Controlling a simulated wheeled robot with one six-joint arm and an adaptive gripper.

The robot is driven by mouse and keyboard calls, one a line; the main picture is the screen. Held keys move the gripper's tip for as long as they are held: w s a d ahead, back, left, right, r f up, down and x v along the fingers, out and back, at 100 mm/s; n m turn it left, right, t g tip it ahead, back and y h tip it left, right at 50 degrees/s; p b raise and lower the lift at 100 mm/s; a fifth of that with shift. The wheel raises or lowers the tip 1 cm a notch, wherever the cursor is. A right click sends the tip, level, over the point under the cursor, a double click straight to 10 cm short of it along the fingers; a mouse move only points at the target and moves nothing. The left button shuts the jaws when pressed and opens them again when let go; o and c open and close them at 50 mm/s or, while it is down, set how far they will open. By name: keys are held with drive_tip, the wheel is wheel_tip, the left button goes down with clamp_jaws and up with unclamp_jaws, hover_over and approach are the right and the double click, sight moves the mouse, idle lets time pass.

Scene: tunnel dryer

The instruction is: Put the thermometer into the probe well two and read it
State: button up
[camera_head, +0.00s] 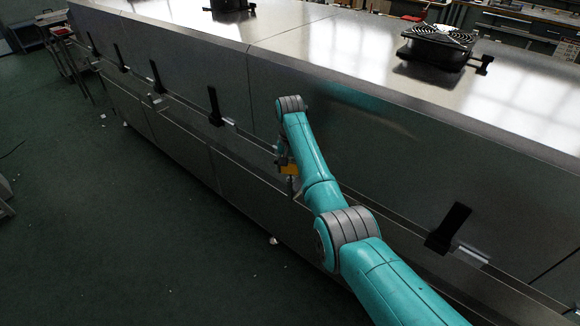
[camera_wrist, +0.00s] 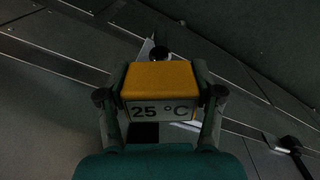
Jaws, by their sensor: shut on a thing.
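The thermometer (camera_wrist: 159,82) is a yellow block with a pale display that reads 25 °C in the wrist view. My gripper (camera_wrist: 160,95) is shut on it, with one finger on each side. In the head view the yellow thermometer (camera_head: 288,169) shows small beside the dryer's front, partly hidden by my arm. Just beyond the thermometer in the wrist view is a dark round knob or opening (camera_wrist: 159,53); I cannot tell whether it is a probe well, or whether the thermometer's probe is in anything. No well number is readable.
The long steel tunnel dryer (camera_head: 180,45) runs across the view, with a narrow ledge along its front. Black handles (camera_head: 449,228) stand out along the front. A black fan unit (camera_head: 437,45) sits on top. The green floor (camera_head: 120,240) at left is mostly clear.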

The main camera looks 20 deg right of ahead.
drive_tip(key=shift+f, duration=1.05)
drive_tip(key=o, duration=1.3)
wheel_tip(320, 180, up, 12)
drive_tip(key=shift+f, duration=0.1)
